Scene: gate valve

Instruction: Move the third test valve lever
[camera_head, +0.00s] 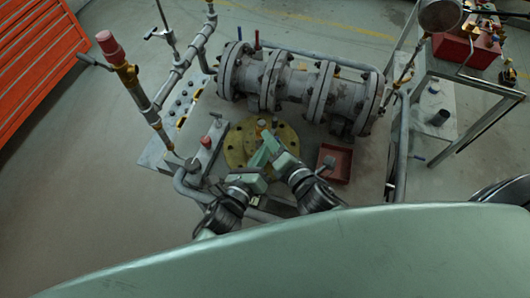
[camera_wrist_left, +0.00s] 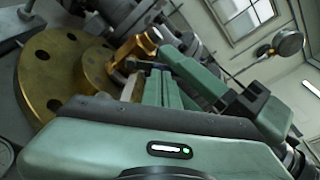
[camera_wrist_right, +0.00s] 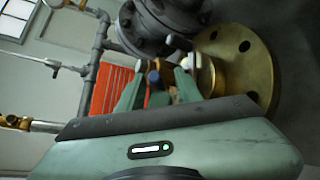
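Both my grippers are close together over a round brass flange (camera_head: 237,150) at the front of the pipe rig. My right gripper (camera_head: 270,152) is beside a small brass fitting (camera_head: 261,125) on the flange. In the right wrist view its fingers (camera_wrist_right: 157,92) stand apart, with a small blue-tipped part (camera_wrist_right: 153,77) seen between them; contact is unclear. My left gripper (camera_head: 248,180) is just left of it. In the left wrist view its fingers (camera_wrist_left: 160,88) look close together near a brass valve body (camera_wrist_left: 135,50). Which lever is the third is unclear.
A large flanged grey valve (camera_head: 300,88) lies behind the grippers. A red tray (camera_head: 334,163) is at right. A red-topped post (camera_head: 120,60) and pipes stand at left. A metal cart (camera_head: 470,80) is at far right.

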